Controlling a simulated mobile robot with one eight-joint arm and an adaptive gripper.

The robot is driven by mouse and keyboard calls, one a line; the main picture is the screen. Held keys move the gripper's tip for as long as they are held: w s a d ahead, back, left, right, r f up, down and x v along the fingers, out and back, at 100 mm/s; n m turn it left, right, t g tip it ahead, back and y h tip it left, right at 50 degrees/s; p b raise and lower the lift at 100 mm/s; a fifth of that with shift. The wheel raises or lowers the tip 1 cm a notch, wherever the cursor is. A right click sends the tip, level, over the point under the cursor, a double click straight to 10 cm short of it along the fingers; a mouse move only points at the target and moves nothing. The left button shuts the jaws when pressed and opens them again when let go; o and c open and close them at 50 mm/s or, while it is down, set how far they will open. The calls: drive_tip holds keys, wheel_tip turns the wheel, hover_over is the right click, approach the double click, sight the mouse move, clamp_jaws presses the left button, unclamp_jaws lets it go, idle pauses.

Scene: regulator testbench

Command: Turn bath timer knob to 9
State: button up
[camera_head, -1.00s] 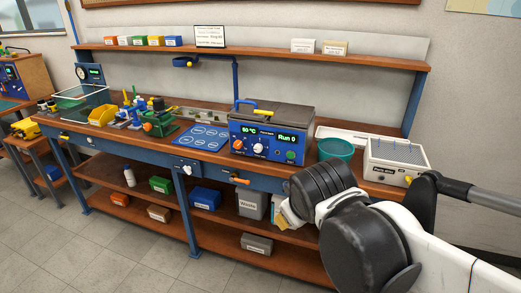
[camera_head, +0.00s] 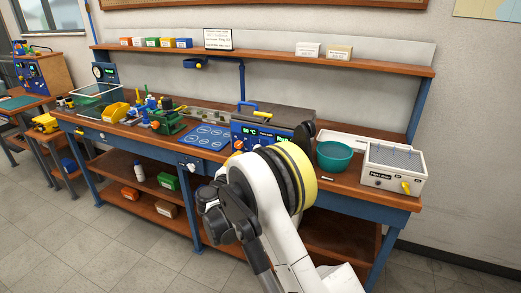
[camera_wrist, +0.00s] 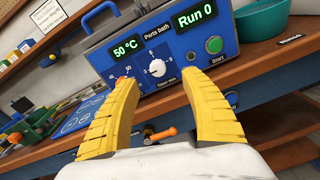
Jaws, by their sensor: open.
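The blue parts bath (camera_wrist: 160,40) fills the upper middle of the wrist view. Its displays read 50 °C and Run 0. The white timer knob (camera_wrist: 157,69) is on its front, with marks 3, 6 and 9 around it; its exact pointing is too small to tell. My gripper (camera_wrist: 160,80) is open, its two yellow fingers spread to either side of the knob, apparently not touching it.
A green start button (camera_wrist: 214,45) is right of the timer knob. An orange-handled valve (camera_wrist: 160,133) shows below, between the fingers. A teal bowl (camera_head: 334,155) and a white box with a yellow knob (camera_head: 393,172) stand right of the bath.

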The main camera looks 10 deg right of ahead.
drive_tip(key=shift+n+t, duration=0.3)
drive_tip(key=shift+n, duration=0.2)
drive_tip(key=b+x, duration=0.1)
drive_tip(key=x, duration=0.2)
drive_tip(key=f+b+x, duration=0.1)
drive_tip(key=x, duration=0.2)
drive_tip(key=b+x, duration=0.1)
drive_tip(key=x, duration=0.2)
drive_tip(key=shift+w+f, duration=0.15)
drive_tip(key=shift+w, duration=0.4)
drive_tip(key=shift+w+d+b, duration=0.2)
drive_tip(key=shift+w+b, duration=0.1)
drive_tip(key=shift+w, duration=0.05)
drive_tip(key=shift+c, duration=0.2)
clamp_jaws()
